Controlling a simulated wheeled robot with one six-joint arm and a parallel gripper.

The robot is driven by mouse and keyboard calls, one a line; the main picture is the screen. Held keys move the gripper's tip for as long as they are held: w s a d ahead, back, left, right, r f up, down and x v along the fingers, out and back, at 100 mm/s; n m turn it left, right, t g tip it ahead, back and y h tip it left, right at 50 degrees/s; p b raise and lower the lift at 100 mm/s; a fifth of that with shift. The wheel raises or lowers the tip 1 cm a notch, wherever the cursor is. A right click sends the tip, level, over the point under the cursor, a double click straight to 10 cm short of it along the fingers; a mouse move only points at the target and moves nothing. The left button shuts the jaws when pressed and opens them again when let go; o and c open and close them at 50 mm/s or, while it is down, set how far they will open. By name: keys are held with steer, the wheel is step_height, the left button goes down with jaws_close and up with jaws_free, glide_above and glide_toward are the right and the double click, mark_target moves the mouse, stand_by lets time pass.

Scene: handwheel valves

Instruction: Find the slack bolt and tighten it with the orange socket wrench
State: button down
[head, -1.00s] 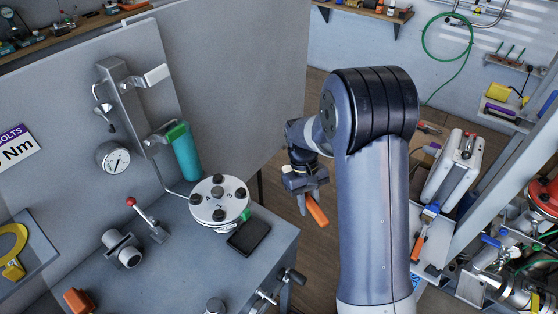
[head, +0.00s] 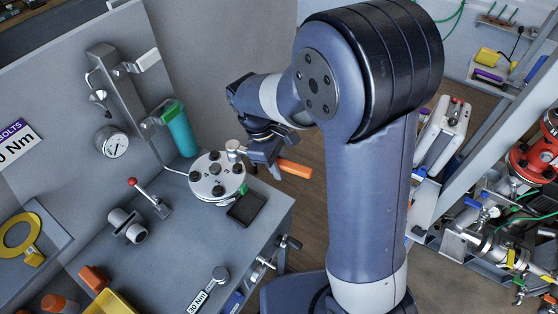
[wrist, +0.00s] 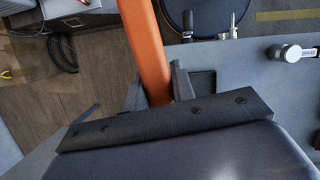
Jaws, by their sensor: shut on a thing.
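My gripper (head: 264,152) is shut on the orange socket wrench (head: 295,169), right of the flange. The orange handle points right, and a silver socket end (head: 234,148) shows left of the gripper, near the flange's upper right edge. I cannot tell whether it touches a bolt. The round pale flange (head: 210,186) on the bench carries several dark bolts, one at its front (head: 218,191). Which one is slack does not show. In the wrist view, the orange wrench (wrist: 148,45) runs up from between the fingers.
A teal cylinder (head: 180,134) stands behind the flange, and a black pad (head: 246,209) lies in front. A yellow tray (head: 112,303) is at front left.

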steer(key=shift+f+b, duration=0.65)
steer(key=shift+f, duration=0.4)
